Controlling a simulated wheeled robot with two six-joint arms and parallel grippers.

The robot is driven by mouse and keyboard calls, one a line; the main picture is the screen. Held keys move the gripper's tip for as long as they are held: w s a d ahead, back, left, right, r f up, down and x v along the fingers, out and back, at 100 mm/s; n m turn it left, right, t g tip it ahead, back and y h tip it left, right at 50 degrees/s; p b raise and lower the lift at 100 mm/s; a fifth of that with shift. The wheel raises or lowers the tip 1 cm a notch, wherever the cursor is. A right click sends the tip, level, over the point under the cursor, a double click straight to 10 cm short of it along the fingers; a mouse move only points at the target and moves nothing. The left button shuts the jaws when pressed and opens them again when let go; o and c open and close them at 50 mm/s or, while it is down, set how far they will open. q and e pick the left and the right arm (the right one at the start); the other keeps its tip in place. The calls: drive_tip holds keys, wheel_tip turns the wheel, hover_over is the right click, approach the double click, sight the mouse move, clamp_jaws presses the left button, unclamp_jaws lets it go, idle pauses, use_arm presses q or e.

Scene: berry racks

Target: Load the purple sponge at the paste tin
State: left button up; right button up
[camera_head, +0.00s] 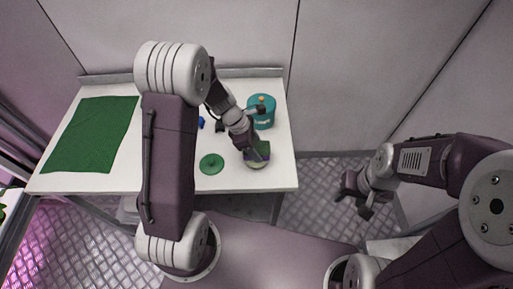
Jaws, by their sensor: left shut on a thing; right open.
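My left gripper (250,143) is shut on the purple sponge (260,156), a small block with a green top and a purple lower part. It is near the front right of the white table. A pale round thing, which looks like the paste tin (255,165), shows just below the sponge. The sponge covers most of it, and I cannot tell whether they touch. A round green lid (211,164) with a knob lies on the table to the left. My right gripper (357,193) is open and empty, off the table to the right, above the floor.
A teal pot (263,117) stands behind the sponge near the table's right edge. A small blue thing (201,122) and a dark thing (220,127) lie mid-table. A green mat (92,135) covers the left part. My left arm hides part of the table (282,172).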

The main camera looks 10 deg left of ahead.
sight(263, 147)
use_arm(q)
drive_tip(key=shift+a, duration=0.1)
drive_tip(key=shift+f+b, duration=0.4)
drive_tip(key=shift+f, duration=0.1)
idle(0.7)
drive_tip(key=shift+s, duration=0.1)
idle(1.1)
wheel_tip(263, 147, up, 7)
drive_tip(key=p, duration=0.7)
drive_tip(key=shift+p, duration=0.35)
